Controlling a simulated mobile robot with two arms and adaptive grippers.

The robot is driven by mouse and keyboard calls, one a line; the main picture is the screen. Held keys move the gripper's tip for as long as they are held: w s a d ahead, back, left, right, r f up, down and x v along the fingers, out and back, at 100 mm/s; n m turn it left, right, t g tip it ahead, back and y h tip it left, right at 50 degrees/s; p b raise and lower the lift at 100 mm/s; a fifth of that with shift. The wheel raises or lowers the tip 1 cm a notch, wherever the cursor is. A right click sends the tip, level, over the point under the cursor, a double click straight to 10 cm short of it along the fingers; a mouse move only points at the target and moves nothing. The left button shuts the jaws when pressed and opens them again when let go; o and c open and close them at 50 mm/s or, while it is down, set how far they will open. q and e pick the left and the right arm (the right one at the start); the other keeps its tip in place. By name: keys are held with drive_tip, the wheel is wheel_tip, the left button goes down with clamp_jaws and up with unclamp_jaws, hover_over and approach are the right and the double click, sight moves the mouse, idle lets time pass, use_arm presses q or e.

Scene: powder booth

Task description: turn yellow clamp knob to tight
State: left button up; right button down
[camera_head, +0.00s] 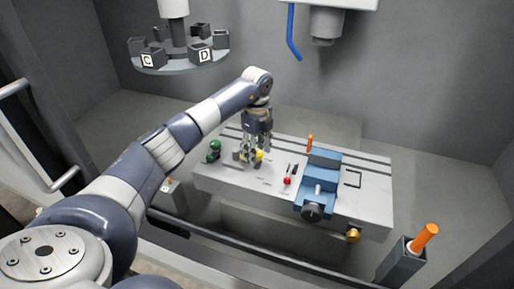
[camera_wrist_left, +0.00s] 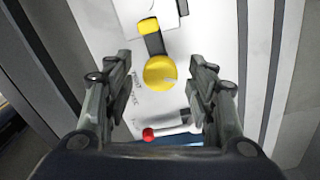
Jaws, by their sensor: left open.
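The yellow clamp knob (camera_wrist_left: 160,72) is a round disc on the pale table in the left wrist view, with a pale mark at its lower right. A dark bar with a yellow block (camera_wrist_left: 148,26) lies just above it in that picture. Small lettering, partly legible as "TIGHT", is printed to its left. My left gripper (camera_head: 251,156) is open over the knob, which shows partly behind the fingers in the head view (camera_head: 260,155). In the left wrist view the knob appears between the fingers, with a gap on both sides. My right gripper is not in view.
A red-tipped lever (camera_wrist_left: 149,134) lies near the knob. A green knob (camera_head: 214,147) stands at the slotted table's left. A blue vise (camera_head: 318,178) and an orange pin (camera_head: 310,141) stand to the right. An orange-handled tool (camera_head: 425,237) sits in a front-right holder.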

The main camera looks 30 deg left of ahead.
use_arm(q)
drive_tip(key=c, duration=1.1)
drive_tip(key=shift+o, duration=0.2)
